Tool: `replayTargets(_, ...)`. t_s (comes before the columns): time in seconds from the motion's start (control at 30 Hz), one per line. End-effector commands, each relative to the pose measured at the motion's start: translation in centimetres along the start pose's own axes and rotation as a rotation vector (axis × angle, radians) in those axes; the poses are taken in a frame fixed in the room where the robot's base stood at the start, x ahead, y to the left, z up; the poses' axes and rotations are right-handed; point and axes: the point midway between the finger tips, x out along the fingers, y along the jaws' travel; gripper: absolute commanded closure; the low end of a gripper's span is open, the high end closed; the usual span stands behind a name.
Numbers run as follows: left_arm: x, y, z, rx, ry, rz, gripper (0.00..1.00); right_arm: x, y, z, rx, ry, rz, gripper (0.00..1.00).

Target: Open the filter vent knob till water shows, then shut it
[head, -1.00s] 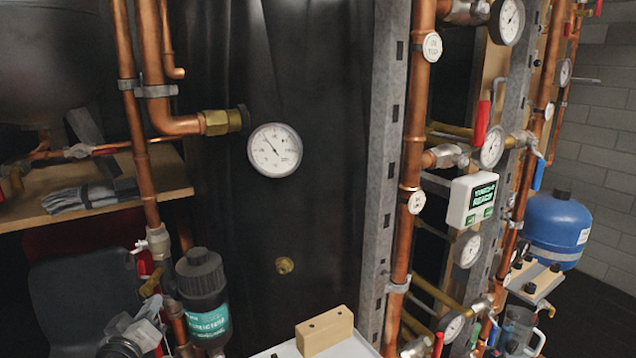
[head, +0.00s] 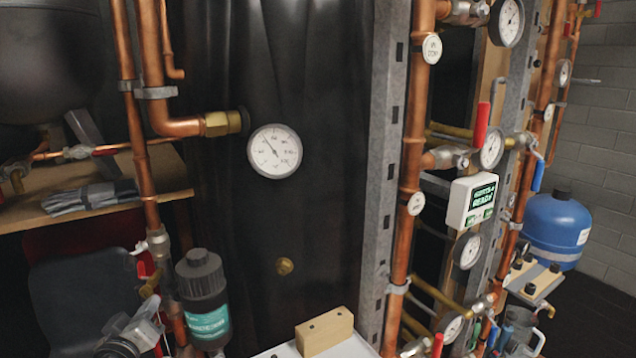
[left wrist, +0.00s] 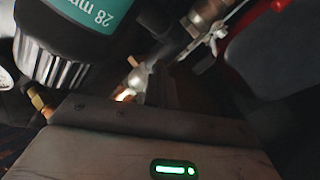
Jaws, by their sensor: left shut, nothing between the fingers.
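The filter (head: 203,290) is a black canister with a ribbed cap and a teal label, at the lower left of the head view. It also shows close up at the top left of the left wrist view (left wrist: 75,35), with "28 mm" on its label. A small brass fitting (left wrist: 38,103) sits below it there; I cannot tell whether it is the vent knob. My left gripper (head: 143,328) is shut and empty, just left of the filter. No water shows. My right gripper is not in view.
Copper pipes (head: 140,150) rise behind the filter. A round gauge (head: 274,151) hangs on the black backing. A wooden block (head: 324,332) sits on a white surface right of the filter. A white display unit (head: 473,201) and a blue vessel (head: 556,230) stand farther right.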

Motion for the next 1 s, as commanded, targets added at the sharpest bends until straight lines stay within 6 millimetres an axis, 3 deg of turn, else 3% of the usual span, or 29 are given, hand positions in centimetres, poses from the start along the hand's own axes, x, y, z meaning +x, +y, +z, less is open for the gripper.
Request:
replayTargets(0.43, 0.1, -0.7, -0.7, 0.001, 0.018, 0.000, 1.00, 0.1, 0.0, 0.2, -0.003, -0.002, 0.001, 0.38)
replayTargets(0.77, 0.0, -0.8, 0.2, 0.002, 0.015, -0.001, 1.00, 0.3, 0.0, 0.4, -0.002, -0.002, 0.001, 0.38)
replayTargets(1.0, -2.5, -0.7, 0.3, 0.002, 0.007, -0.002, 1.00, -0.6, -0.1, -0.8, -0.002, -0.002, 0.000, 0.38)
